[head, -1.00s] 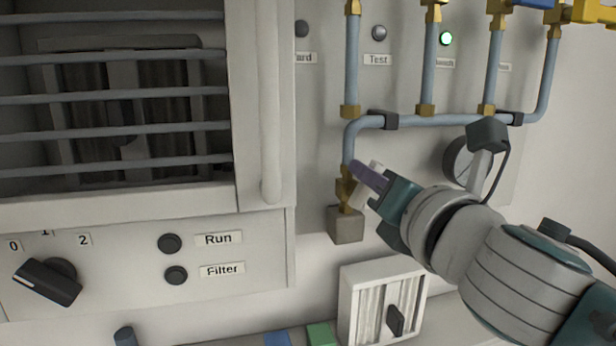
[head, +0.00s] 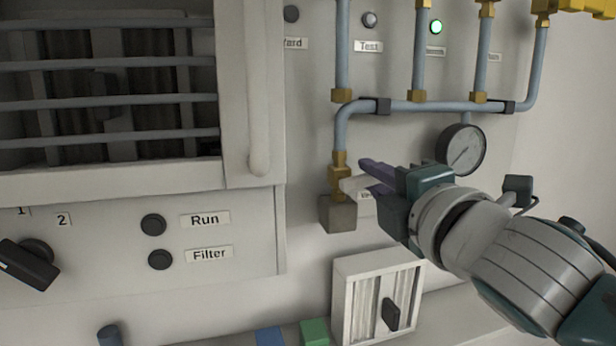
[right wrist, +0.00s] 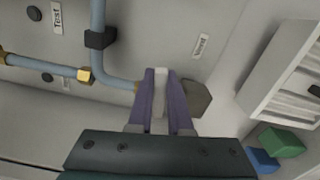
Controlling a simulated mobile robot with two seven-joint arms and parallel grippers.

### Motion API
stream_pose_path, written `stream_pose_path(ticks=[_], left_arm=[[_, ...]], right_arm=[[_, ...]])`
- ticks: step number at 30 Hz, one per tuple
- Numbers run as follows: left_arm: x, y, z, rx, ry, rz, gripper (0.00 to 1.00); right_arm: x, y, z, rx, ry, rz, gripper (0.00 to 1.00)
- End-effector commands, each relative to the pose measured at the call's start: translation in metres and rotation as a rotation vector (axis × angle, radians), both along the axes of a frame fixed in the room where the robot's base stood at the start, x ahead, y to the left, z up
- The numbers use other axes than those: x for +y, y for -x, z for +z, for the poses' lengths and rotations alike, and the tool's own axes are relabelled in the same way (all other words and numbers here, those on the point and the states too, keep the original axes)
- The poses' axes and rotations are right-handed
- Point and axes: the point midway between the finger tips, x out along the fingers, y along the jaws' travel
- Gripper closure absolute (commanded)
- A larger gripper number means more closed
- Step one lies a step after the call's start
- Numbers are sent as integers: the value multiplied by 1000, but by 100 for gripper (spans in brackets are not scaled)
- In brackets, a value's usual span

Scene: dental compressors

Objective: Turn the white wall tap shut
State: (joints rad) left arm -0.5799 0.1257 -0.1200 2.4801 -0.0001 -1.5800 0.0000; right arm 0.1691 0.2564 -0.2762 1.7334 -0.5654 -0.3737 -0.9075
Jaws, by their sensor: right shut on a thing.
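The white wall tap (head: 350,186) is a short white lever on a brass valve body (head: 338,172), at the lower end of the blue-grey pipe. The lever points to the right from the valve, roughly level. My right gripper (head: 368,178) has its purple fingers shut on the lever. In the right wrist view the white lever (right wrist: 161,92) lies between the two purple fingers (right wrist: 160,108). The fingers partly hide the lever and a small label behind it. My left gripper is not in view.
A grey block (head: 337,214) sits under the valve. A pressure gauge (head: 461,150) is above my right wrist. A white louvred box (head: 376,300) with a black knob stands below. A barred cabinet (head: 110,90) fills the left. Green (head: 315,332) and blue blocks lie below.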

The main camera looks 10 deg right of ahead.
Motion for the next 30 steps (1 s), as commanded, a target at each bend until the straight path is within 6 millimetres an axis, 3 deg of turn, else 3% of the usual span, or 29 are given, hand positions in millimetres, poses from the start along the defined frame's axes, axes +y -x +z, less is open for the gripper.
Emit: stream_pose_path(ticks=[12, 27, 28, 30], left_arm=[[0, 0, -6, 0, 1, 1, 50], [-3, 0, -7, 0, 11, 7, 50], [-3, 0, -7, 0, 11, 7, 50], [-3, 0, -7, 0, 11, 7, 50]], right_arm=[[-1, 0, -5, 5, -167, -2, 100], [-1, 0, -6, 7, -185, -2, 100], [-1, 0, -6, 7, -185, -2, 82], [-1, 0, -6, 7, -184, -2, 74]])
